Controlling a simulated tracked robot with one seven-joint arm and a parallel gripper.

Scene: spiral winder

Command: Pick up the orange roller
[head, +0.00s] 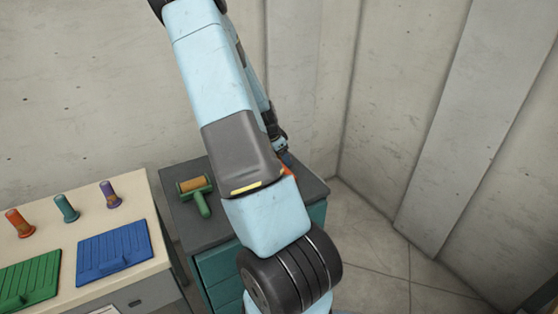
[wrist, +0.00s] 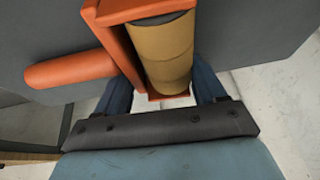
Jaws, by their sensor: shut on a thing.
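The orange roller (wrist: 70,70) fills the top of the wrist view, with an orange handle to the left and a tan cylinder in an orange frame. My gripper (wrist: 163,92) has its blue fingers on either side of the roller's frame and is shut on it. In the head view a small orange part of the roller (head: 287,160) shows beside my arm, over the back right of the dark cabinet top. My arm hides the rest. I cannot tell whether the roller touches the cabinet top.
A green roller (head: 194,190) with a tan cylinder lies on the dark-topped teal cabinet (head: 225,228). A pale table (head: 60,228) to the left holds orange, teal and purple spools, plus a green tray (head: 28,280) and a blue tray (head: 113,251). Concrete walls stand close behind and to the right.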

